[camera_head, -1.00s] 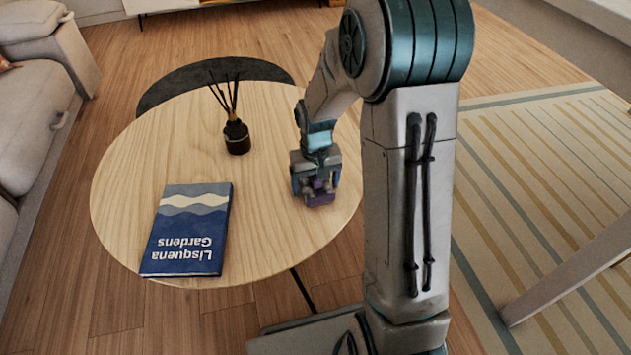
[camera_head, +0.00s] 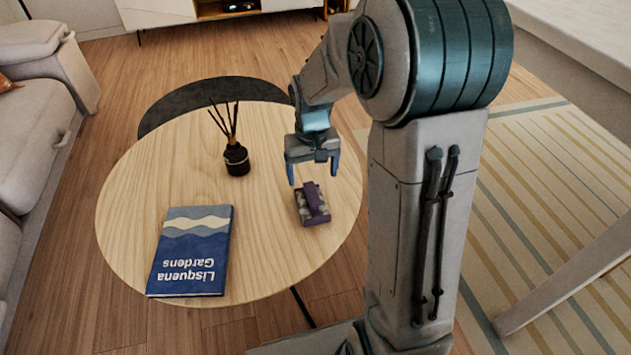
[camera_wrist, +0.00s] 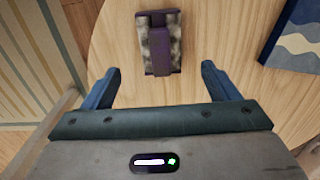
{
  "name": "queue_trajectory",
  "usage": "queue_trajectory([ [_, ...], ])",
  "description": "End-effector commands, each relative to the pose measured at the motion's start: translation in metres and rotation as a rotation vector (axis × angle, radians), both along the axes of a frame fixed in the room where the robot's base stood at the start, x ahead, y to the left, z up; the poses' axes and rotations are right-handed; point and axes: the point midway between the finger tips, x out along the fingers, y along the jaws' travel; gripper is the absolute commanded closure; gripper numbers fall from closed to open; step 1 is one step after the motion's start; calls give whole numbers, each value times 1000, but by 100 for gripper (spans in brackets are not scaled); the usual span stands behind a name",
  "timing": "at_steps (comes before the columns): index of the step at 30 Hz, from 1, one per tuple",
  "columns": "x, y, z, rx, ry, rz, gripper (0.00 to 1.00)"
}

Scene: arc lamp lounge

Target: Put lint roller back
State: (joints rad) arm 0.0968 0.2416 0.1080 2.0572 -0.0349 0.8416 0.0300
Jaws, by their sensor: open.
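A small block-like item with a purple bar along its top and grey speckled sides (camera_head: 312,204) lies on the right part of the round wooden table (camera_head: 265,255). It may be the lint roller; I see no other thing that looks like one. In the wrist view the item (camera_wrist: 160,42) lies flat just beyond the fingertips, roughly centred between them. My gripper (camera_head: 312,177) is open and empty, pointing down above and slightly behind the item, apart from it.
A blue book (camera_head: 190,250) lies at the table's front left. A dark reed diffuser (camera_head: 236,160) stands left of my gripper. A dark lower tabletop (camera_head: 215,92) shows behind. Bare wood lies between these things. A sofa (camera_head: 40,130) is at left.

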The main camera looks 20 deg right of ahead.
Motion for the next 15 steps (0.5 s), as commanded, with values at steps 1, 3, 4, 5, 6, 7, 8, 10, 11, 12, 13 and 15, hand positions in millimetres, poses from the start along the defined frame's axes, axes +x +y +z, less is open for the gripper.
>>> queue_trajectory([
  [1, -4, 0, 5, -1, -4, 1, 19],
  [3, -13, 1, 13, -5, -11, 3, 19],
  [4, -19, 1, 16, -6, -13, 4, 19],
  [5, -26, 1, 21, -8, -19, 5, 19],
  [6, -37, 2, 27, -10, -25, 6, 19],
  [7, -47, 2, 32, -12, -30, 6, 19],
  [8, -56, 2, 37, -13, -37, 6, 19],
  [10, -80, 3, 46, -14, -51, 8, 19],
  [11, -90, 3, 49, -14, -56, 8, 19],
  [12, -103, 3, 53, -14, -63, 8, 19],
  [13, -112, 3, 55, -13, -67, 8, 19],
  [15, -133, 3, 58, -10, -77, 9, 19],
])
